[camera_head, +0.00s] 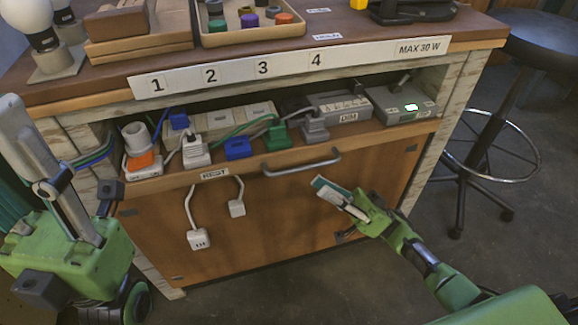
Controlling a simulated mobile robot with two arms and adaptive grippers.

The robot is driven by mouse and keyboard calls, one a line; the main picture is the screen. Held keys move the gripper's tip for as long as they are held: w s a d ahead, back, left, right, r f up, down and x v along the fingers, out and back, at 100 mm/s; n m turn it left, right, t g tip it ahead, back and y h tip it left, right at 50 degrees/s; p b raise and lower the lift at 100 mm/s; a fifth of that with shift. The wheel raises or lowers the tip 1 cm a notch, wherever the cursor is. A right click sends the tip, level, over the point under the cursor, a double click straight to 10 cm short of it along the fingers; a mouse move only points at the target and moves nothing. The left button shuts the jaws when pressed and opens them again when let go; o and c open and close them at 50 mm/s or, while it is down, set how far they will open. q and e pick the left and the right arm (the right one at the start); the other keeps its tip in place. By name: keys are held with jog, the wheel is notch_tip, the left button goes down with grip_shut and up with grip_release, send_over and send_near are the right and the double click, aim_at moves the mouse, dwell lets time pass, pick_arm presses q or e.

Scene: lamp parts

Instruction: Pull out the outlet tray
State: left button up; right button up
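The outlet tray (222,165) is a wide wooden shelf in the bench opening, under the row of numbers. It bears several plugs, outlet blocks and cables. A grey bar handle (300,163) is at its front, near the middle. My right gripper (326,188) is below and right of the handle, in front of the brown panel, apart from the handle as far as I can see. Its fingers lie close together in this view, and I cannot tell if they are open. Nothing shows between them. My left arm is at the left edge, and no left fingertips can be made out.
Two white plugs (198,239) (237,208) hang on cords before the brown front panel (280,225). A grey box with a green light (403,104) stands at the tray's right end. A black stool (540,45) is right of the bench. Floor between them is clear.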

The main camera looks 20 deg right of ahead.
aim_at(292, 169)
jog(key=x, duration=0.9)
jog(key=shift+a+r, duration=0.3)
jog(key=shift+a, duration=0.05)
grip_shut()
